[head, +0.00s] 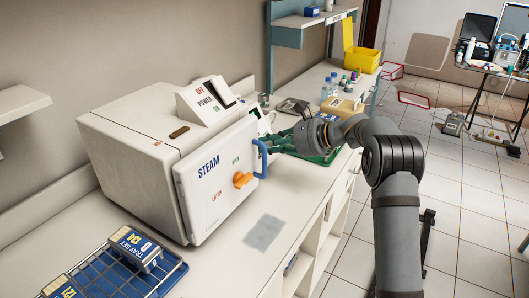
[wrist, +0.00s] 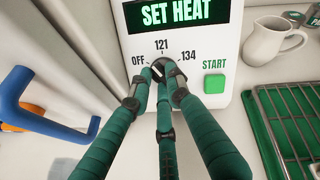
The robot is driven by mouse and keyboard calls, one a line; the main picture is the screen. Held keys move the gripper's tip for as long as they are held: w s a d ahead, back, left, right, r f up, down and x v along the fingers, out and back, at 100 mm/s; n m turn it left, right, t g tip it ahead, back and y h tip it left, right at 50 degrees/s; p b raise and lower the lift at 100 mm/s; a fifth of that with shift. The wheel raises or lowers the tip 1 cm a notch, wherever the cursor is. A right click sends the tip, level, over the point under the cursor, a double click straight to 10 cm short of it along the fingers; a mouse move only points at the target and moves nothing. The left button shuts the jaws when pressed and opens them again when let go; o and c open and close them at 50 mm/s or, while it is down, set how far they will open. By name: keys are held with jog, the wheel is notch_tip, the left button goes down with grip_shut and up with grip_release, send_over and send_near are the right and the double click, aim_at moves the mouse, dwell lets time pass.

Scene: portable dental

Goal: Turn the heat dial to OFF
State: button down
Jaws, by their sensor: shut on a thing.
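The heat dial (wrist: 158,70) is a small dark knob with a pale mark, under the SET HEAT display (wrist: 178,12) on a white panel. Labels OFF, 121 and 134 are spread around it, from left to right. My gripper (wrist: 157,76) has its green fingers closed around the dial. The fingers cover much of the knob, and I cannot tell exactly which label its mark points at. In the head view my gripper (head: 275,143) is beside the right side of the white steriliser (head: 130,135), and the dial is hidden there.
A blue door handle (wrist: 40,122) sticks out left of my fingers. A green START button (wrist: 214,84) is right of the dial. A wire rack on a green tray (wrist: 262,137) and a white jug (wrist: 272,42) stand further right. A wire basket (head: 165,280) is at the front left.

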jog(key=n+b, duration=0.2)
jog(key=n, duration=0.3)
jog(key=shift+f+g, duration=0.1)
jog(key=shift+g, duration=0.3)
jog(key=c, duration=1.6)
grip_release()
jog(key=shift+c, duration=0.2)
jog(key=shift+d, duration=0.1)
jog(key=v, duration=1.2)
jog(key=shift+a, duration=0.2)
